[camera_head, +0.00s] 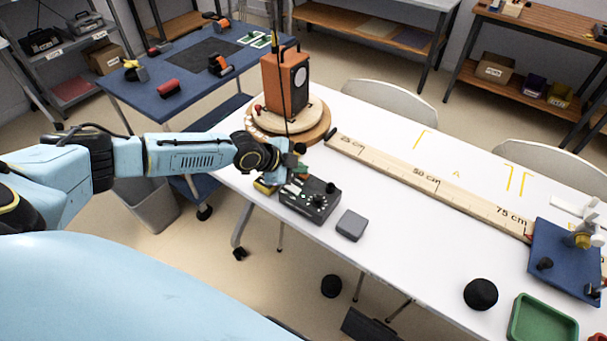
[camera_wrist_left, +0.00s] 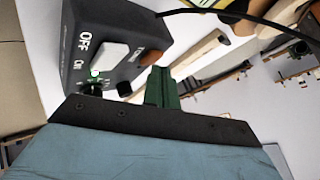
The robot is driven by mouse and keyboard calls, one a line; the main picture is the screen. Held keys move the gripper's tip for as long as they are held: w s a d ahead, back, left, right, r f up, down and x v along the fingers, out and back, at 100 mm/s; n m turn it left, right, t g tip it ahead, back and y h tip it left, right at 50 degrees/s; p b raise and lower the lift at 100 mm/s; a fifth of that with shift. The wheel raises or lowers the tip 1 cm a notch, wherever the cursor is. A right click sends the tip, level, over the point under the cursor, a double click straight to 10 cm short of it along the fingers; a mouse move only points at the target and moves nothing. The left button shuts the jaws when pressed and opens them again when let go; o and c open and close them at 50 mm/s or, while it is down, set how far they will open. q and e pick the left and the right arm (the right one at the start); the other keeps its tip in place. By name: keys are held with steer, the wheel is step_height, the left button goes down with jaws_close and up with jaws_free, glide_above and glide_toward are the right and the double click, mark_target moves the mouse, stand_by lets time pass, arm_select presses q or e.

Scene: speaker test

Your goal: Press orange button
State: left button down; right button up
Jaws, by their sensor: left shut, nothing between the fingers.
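A dark control box (camera_head: 310,200) with knobs and small lights sits on the white table's near edge. In the left wrist view the box (camera_wrist_left: 115,20) shows OFF and ON lettering, a white rocker (camera_wrist_left: 103,50), a lit green light and dark knobs. A small orange-brown button (camera_wrist_left: 150,57) is at the box's edge, partly hidden behind the green fingers. My left gripper (camera_head: 299,167) is at the box's far left side; its fingers (camera_wrist_left: 162,86) are shut and empty, close to the button. I cannot tell whether they touch it. My right gripper is not in view.
An orange speaker (camera_head: 286,82) stands on a round wooden turntable (camera_head: 262,122) just behind the gripper. A grey block (camera_head: 351,225) lies right of the box. A long wooden ruler (camera_head: 430,182) crosses the table. A cable passes close to the gripper. A green tray (camera_head: 516,333) is at front right.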

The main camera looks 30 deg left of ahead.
mark_target(299, 176)
arm_select(q)
steer(key=shift+f+b, duration=0.3)
steer(key=shift+f, duration=0.05)
steer(key=shift+r, duration=0.1)
steer(key=shift+r+p, duration=0.75)
steer(key=shift+r, duration=0.15)
step_height(299, 176, up, 6)
steer(key=p, duration=0.5)
